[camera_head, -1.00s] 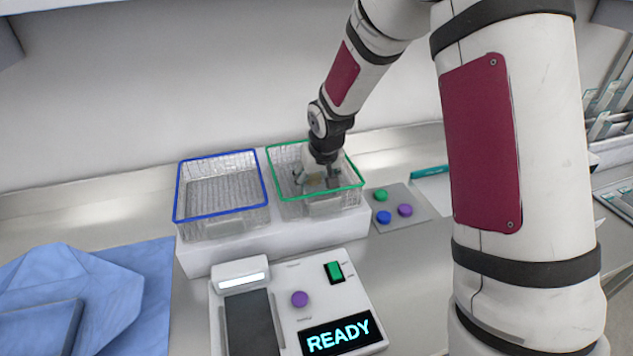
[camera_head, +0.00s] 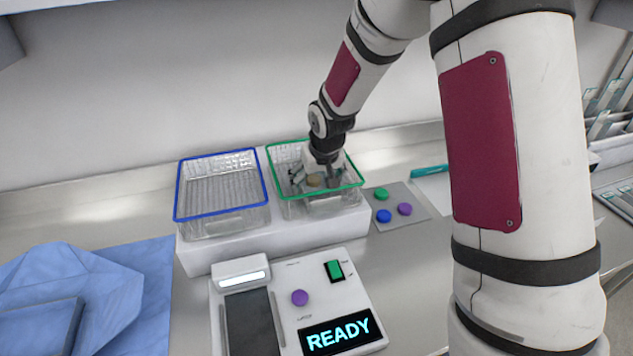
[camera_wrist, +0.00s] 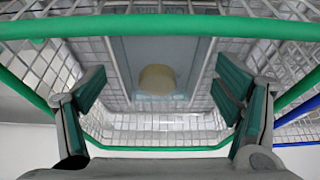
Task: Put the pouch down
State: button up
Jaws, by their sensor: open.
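The pouch (camera_wrist: 185,58) lies flat on the floor of the green-rimmed wire basket (camera_wrist: 130,27), pale and see-through, with a round tan disc (camera_wrist: 157,79) showing on it. My gripper (camera_wrist: 160,95) is open, its two green-padded fingers apart on either side of the pouch and not touching it. In the head view my gripper (camera_head: 316,182) reaches down into the green-rimmed basket (camera_head: 284,211), and the tan disc (camera_head: 314,180) shows between the fingers. The pouch's outline is hard to make out there.
A blue-rimmed basket (camera_head: 190,219) stands empty to the left on the same white block (camera_head: 205,258). In front is a device with a READY display (camera_head: 340,334). A grey plate (camera_head: 412,194) with coloured discs lies to the right. Blue cloth (camera_head: 120,262) covers the left.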

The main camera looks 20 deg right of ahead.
jog(key=s+r, duration=1.7)
jog(key=r, duration=0.3)
jog(key=s+r+t, duration=0.1)
jog(key=s+r, duration=0.1)
jog(key=s, duration=1.3)
jog(key=shift+s+r, duration=0.15)
jog(key=shift+r, duration=0.25)
